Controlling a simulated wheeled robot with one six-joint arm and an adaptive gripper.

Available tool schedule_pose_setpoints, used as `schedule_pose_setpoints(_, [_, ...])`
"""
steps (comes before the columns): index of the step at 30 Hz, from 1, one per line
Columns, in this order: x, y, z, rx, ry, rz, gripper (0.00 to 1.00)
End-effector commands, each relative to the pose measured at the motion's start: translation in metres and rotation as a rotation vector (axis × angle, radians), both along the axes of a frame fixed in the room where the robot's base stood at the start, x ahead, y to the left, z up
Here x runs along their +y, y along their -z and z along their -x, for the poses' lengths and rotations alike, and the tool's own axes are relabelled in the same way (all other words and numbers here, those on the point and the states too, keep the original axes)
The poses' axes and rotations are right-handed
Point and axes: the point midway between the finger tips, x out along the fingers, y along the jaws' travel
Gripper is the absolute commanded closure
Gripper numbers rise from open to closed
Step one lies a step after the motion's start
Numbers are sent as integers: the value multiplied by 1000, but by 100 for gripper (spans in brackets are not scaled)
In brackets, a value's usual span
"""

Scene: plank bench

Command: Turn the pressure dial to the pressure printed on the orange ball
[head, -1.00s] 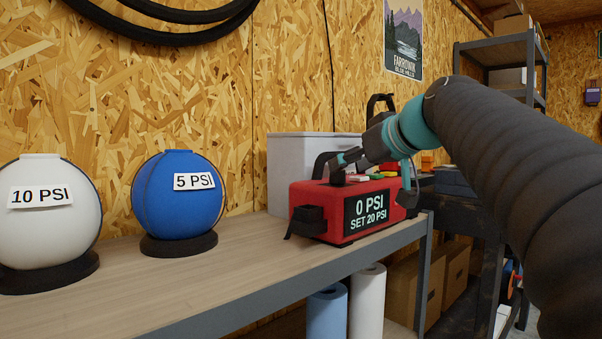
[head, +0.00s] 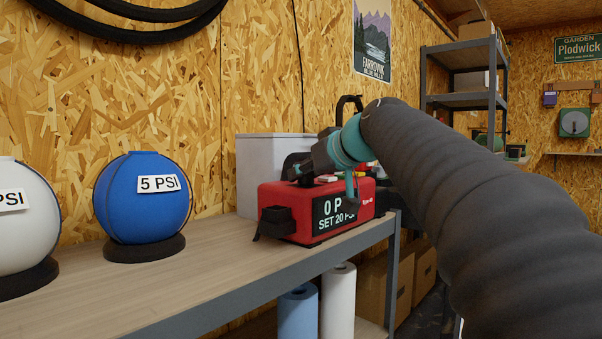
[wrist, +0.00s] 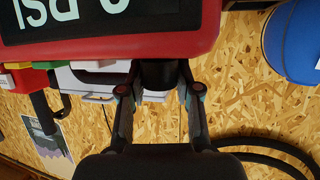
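The red pump (head: 282,231) stands on the bench; its display (head: 338,210) reads "SET 20 PSI" below a partly covered "0 P…". My gripper (head: 322,183) is over the pump's top, one finger hanging in front of the display. In the wrist view, my gripper (wrist: 157,92) has its fingers apart, on either side of a dark round knob (wrist: 157,73), seemingly the dial. Gaps show beside the knob; I cannot tell whether either finger touches it. The display (wrist: 70,15) appears upside down there. The orange ball is not in view.
A blue ball (head: 143,207) labelled "5 PSI" and a white ball (head: 20,235) with a cut-off "PSI" label stand on dark bases to the left. A grey box (head: 262,160) stands behind the pump. Bare bench (head: 190,268) lies between blue ball and pump.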

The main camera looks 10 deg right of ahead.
Motion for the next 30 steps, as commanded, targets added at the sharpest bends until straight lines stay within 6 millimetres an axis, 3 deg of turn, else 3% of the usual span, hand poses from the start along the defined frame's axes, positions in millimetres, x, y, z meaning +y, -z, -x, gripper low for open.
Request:
schedule_pose_setpoints(14, [-2,1,-1,2,-114,-1,100])
schedule_pose_setpoints(30, [-1,-3,-2,1,-576,-2,100])
